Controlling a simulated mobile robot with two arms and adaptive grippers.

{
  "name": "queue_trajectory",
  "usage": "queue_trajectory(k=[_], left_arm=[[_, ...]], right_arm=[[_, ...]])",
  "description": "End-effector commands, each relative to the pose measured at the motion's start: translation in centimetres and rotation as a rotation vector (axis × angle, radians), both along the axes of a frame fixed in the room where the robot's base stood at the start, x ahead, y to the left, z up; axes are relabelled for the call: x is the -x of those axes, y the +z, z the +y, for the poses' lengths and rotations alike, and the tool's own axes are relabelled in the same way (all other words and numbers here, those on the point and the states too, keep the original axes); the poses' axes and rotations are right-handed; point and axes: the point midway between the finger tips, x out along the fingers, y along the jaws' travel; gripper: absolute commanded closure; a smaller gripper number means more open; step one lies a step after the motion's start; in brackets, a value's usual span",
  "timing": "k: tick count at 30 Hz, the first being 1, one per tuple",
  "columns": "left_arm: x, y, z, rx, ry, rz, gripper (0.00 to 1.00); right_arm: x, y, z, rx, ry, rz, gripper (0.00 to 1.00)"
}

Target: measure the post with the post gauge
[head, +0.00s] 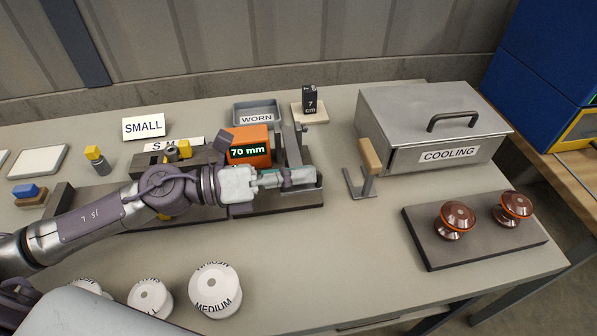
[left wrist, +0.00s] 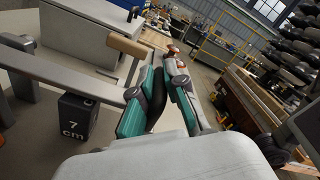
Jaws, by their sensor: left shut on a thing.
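The post gauge is an orange box (head: 249,146) with a lit display reading 70 mm, on a dark base, beside a grey metal bar (head: 292,142). My left gripper (head: 300,178) is at the front end of that bar. In the left wrist view its teal fingers (left wrist: 160,106) are close together, and the grey bar (left wrist: 62,92) runs in from the left up to them. My right gripper is not in view.
A black 7 cm block (head: 310,98) stands on a pale pad behind the gauge, near the WORN tray (head: 257,108). A wooden-handled stand (head: 370,160) and the COOLING box (head: 425,130) are right. Brown insulators (head: 455,218) sit on a dark board; white labelled pots (head: 216,292) stand in front.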

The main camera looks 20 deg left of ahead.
Motion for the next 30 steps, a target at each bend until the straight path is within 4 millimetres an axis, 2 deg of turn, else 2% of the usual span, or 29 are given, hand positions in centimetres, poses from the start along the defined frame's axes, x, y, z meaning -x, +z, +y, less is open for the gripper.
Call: queue_trajectory(k=[4, 5, 9, 30], left_arm=[[0.06, -0.32, -0.01, 0.002, -0.001, 0.014, 1.0], [0.06, -0.33, -0.01, 0.002, -0.001, 0.014, 0.85], [0.06, -0.29, -0.01, 0.002, 0.0, 0.012, 0.63], [0.03, -0.11, 0.06, 0.0, 0.0, 0.004, 0.63]], right_arm=[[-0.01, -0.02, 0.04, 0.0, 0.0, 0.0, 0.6], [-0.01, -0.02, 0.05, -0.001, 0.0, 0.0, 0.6], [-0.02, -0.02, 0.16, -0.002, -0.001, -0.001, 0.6], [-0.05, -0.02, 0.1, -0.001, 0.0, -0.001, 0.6]])
